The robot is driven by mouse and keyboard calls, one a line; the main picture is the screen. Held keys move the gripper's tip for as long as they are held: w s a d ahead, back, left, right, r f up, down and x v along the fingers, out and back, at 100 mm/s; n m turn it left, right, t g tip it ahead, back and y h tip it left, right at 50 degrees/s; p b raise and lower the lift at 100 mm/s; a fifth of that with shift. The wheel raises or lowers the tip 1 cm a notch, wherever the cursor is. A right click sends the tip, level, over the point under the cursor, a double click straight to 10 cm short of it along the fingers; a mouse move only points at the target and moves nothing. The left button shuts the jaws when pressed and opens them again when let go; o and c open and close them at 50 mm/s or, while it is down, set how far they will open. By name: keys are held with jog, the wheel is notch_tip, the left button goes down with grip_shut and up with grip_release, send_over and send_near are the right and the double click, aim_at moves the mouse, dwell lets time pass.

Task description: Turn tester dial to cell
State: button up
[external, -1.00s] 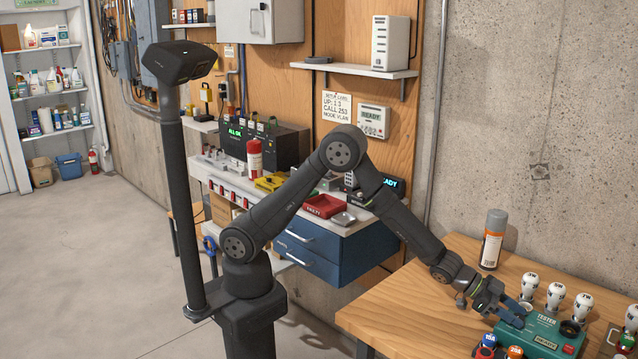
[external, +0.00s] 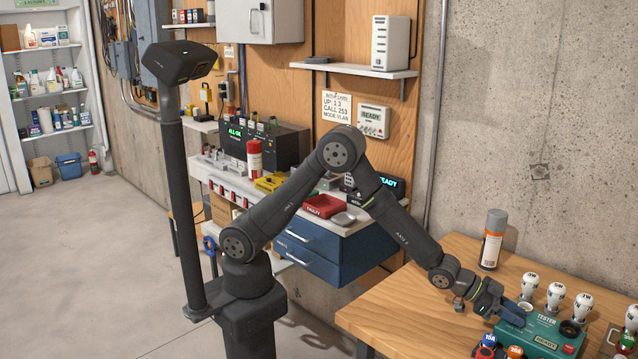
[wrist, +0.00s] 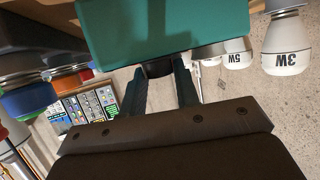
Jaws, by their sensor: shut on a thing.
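The tester (external: 545,334) is a teal box with a "TESTER" label and a "READY" display, on the wooden table at the lower right. It also shows in the wrist view (wrist: 150,28). My gripper (external: 516,314) reaches the tester's left side. In the wrist view my two fingers (wrist: 160,82) are on either side of a small dark dial (wrist: 157,69) at the tester's edge, shut on it. The dial's pointer and markings are hidden, so I cannot tell its setting. In the external view my gripper covers the dial.
White bulbs (external: 556,296) stand behind the tester; bulbs marked 5W (wrist: 237,56) and 3W (wrist: 288,50) show in the wrist view. Blue and orange capped items (external: 487,341) stand close in front. A spray can (external: 492,240) is at the table's back. The table's left part is clear.

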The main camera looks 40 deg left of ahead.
jog(key=o, duration=0.7)
jog(key=v, duration=1.7)
jog(key=shift+a, duration=0.25)
